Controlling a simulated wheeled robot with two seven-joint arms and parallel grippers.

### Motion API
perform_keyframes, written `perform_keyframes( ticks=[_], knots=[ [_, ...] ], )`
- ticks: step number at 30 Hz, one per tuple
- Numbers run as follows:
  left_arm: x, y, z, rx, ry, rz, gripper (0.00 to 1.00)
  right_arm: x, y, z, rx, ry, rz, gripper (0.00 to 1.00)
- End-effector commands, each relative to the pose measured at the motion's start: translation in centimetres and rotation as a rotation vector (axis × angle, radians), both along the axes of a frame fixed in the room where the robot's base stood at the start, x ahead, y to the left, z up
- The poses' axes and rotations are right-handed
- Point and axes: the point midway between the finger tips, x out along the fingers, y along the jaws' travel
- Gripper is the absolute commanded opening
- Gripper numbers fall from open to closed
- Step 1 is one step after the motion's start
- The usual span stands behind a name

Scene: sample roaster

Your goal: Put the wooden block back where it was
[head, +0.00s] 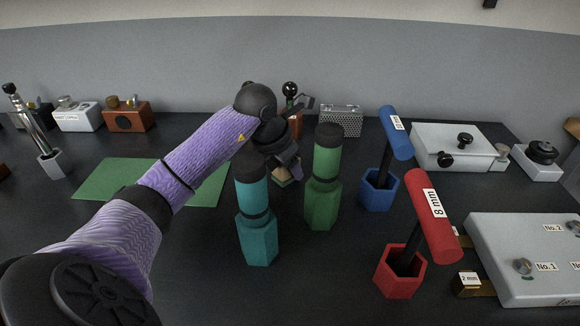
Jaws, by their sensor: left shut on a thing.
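My left arm reaches in from the left, across the green mat, to the middle of the dark table. My left gripper (286,160) points down behind the teal and green hexagonal-based cylinders and is shut. A small tan wooden block (281,173) shows just under it, between the two cylinders, and appears held in the jaws. Most of the block is hidden by the gripper and the teal cylinder. I cannot tell whether the block touches the table. My right gripper is not in view.
The teal cylinder (257,238) and green cylinder (323,190) stand close in front. A blue T-handle (396,133) and a red T-handle (432,215) stand in hexagonal holders at right. The green mat (98,180) is bare at left. Boxes line the back.

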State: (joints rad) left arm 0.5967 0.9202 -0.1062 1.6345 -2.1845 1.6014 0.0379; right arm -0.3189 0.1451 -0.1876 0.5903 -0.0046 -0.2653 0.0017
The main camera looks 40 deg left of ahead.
Motion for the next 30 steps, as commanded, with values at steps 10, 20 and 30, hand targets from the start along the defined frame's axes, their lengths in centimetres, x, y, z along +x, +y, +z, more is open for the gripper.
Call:
perform_keyframes(
  ticks=[10,20,30],
  knots=[
    [0.0,0.0,0.0,0.001,0.001,0.000,0.72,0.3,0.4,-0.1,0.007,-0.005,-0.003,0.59],
    [0.0,0.0,0.0,0.001,0.000,0.000,0.88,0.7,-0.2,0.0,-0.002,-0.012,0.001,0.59],
    [-2.8,0.4,7.5,0.007,-0.003,0.000,0.88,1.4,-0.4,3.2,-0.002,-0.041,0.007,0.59]
  ],
)
